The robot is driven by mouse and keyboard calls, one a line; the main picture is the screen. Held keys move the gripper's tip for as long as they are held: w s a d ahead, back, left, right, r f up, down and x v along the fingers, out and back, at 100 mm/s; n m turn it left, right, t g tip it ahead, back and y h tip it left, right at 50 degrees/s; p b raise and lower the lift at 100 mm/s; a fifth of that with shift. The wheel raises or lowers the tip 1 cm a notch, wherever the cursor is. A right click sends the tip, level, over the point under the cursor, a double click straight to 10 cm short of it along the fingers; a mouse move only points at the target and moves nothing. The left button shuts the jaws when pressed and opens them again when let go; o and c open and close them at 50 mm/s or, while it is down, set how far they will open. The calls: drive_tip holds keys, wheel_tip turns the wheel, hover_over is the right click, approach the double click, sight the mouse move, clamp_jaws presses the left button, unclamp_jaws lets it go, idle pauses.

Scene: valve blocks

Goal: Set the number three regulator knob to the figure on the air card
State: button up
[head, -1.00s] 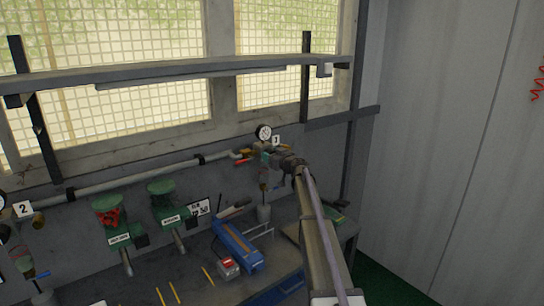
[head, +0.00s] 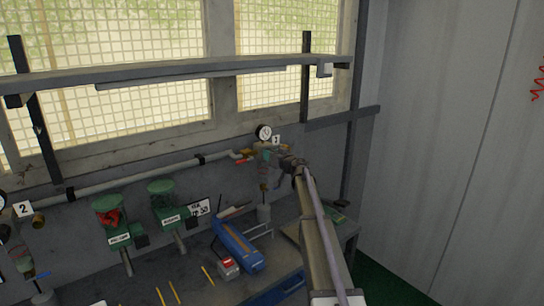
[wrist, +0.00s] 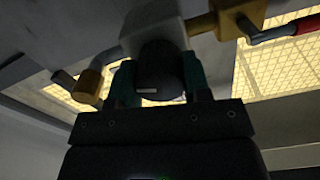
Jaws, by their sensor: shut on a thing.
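The number three regulator stands on the back wall, under a round dial gauge (head: 264,132) and a small white plate marked 3 (head: 276,140). Its dark round knob (wrist: 160,72) shows in the wrist view with a short pale mark on its face. My gripper (wrist: 158,84) is shut on this knob, one green finger on each side. In the head view my gripper (head: 270,157) is small and partly hidden by my wrist. The gauge reading is too small to tell.
A red-handled valve (head: 243,160) sits on the pipe just left of the regulator. A blue tool (head: 238,246) and yellow sticks (head: 173,291) lie on the bench. A shelf (head: 180,70) crosses above.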

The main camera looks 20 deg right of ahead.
drive_tip(key=m, duration=0.4)
drive_tip(key=shift+m, duration=0.3)
idle(0.3)
drive_tip(key=o, duration=0.9)
drive_tip(key=shift+o, duration=0.2)
drive_tip(key=v, duration=1.1)
drive_tip(key=shift+m, duration=0.3)
